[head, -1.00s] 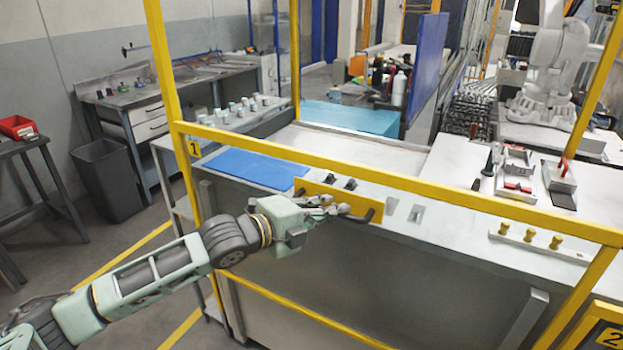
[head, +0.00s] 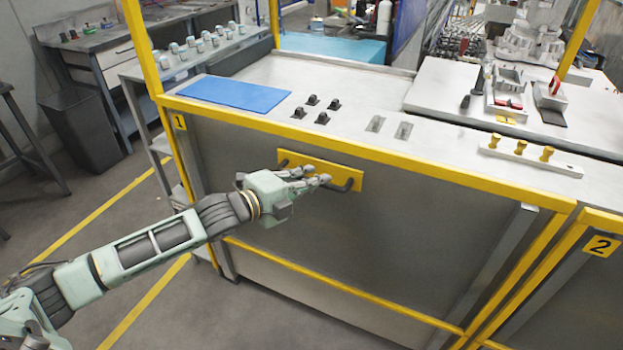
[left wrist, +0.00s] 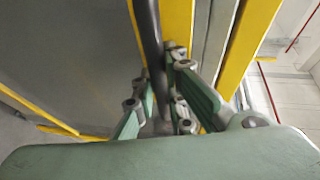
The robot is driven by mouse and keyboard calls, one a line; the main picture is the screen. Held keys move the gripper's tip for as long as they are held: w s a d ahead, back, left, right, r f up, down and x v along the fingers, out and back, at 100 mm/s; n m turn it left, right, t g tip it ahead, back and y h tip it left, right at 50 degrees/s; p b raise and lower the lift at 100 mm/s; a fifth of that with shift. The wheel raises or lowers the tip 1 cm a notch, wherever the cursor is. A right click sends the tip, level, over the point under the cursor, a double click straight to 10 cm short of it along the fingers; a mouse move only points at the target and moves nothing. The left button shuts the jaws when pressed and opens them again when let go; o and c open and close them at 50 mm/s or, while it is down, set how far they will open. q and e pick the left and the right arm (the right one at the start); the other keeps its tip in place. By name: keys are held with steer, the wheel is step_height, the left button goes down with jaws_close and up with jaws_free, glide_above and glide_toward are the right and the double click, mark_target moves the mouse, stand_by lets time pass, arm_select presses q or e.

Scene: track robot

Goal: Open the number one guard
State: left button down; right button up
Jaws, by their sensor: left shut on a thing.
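The number one guard is a grey panel (head: 380,215) in a yellow frame, with a "1" label (head: 179,122) at its upper left. Its top rail runs along the front edge of the worktop. A yellow plate (head: 352,180) carries a dark handle (head: 345,188). My left gripper (head: 318,175) is shut on the handle, with its fingers covering part of it. In the left wrist view the dark handle bar (left wrist: 150,40) runs between the fingers of my left gripper (left wrist: 176,65). My right gripper is not in view.
Behind the guard, the worktop holds a blue mat (head: 235,93), several black clips (head: 322,118) and a block with yellow knobs (head: 520,147). Yellow posts (head: 138,45) stand at the sides. A second guard labelled "2" (head: 600,246) is at right.

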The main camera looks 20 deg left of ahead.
arm_select(q)
steer(key=shift+a+f, duration=0.1)
steer(key=shift+f, duration=0.1)
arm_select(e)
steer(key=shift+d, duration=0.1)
arm_select(q)
steer(key=c, duration=2.1)
jaws_free()
steer(key=shift+s+r, duration=0.15)
steer(key=shift+v, duration=5.95)
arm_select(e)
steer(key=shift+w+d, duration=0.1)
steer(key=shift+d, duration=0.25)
arm_select(q)
steer(key=shift+a, duration=0.1)
